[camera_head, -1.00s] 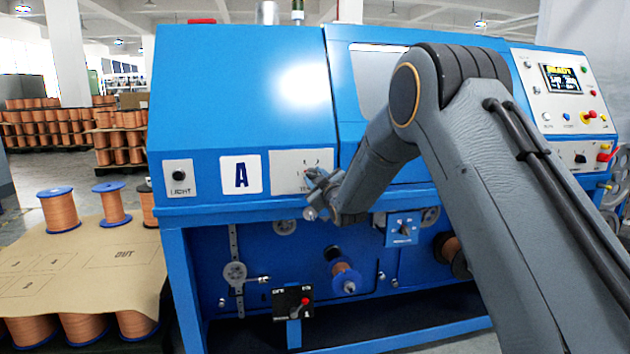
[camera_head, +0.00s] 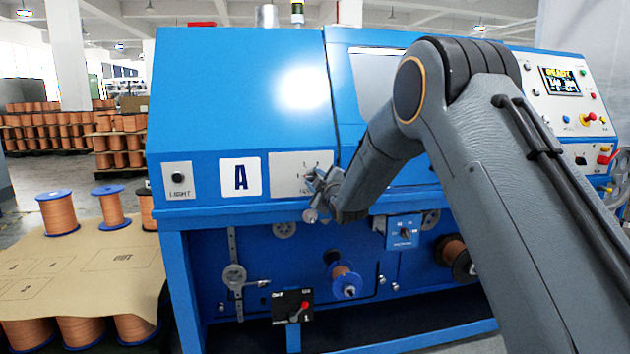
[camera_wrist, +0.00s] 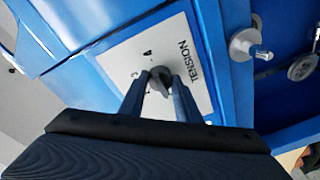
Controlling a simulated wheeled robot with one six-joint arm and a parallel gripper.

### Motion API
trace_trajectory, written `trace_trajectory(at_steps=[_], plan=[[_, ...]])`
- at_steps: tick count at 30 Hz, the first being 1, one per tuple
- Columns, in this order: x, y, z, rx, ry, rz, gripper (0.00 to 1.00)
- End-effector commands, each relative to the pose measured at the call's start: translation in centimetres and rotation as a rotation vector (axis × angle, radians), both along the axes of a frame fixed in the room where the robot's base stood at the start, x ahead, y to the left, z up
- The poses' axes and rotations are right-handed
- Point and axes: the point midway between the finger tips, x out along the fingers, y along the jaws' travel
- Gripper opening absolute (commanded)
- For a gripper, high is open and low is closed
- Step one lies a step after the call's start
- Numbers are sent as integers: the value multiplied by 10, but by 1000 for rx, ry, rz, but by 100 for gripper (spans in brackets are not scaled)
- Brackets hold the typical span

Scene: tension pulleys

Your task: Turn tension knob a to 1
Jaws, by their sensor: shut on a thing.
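The tension knob is a dark round knob (camera_wrist: 160,80) on a light plate marked TENSION (camera_wrist: 192,98), in the middle of the wrist view. The plate also shows in the head view (camera_head: 287,172), beside the label A (camera_head: 240,177) on the blue machine. My gripper (camera_wrist: 160,88) is shut on the knob, one finger on each side of it. In the head view my gripper (camera_head: 318,186) is at the right part of the plate and hides the knob. Some marks around the knob show, but I cannot read which one it points to.
A LIGHT switch (camera_head: 178,177) sits left of the label.

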Motion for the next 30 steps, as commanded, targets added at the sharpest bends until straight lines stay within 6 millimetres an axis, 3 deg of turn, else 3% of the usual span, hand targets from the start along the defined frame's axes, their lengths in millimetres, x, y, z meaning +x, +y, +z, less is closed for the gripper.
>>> trace_trajectory(at_steps=[3, 4, 7, 19, 30], plan=[[0, 0, -1, -2, 1, 1, 7], [0, 0, -1, -2, 1, 1, 31], [0, 0, -1, -1, 0, 1, 48], [-6, -3, 0, 0, 1, 1, 49], [-57, -25, 0, -1, 1, 0, 49]])
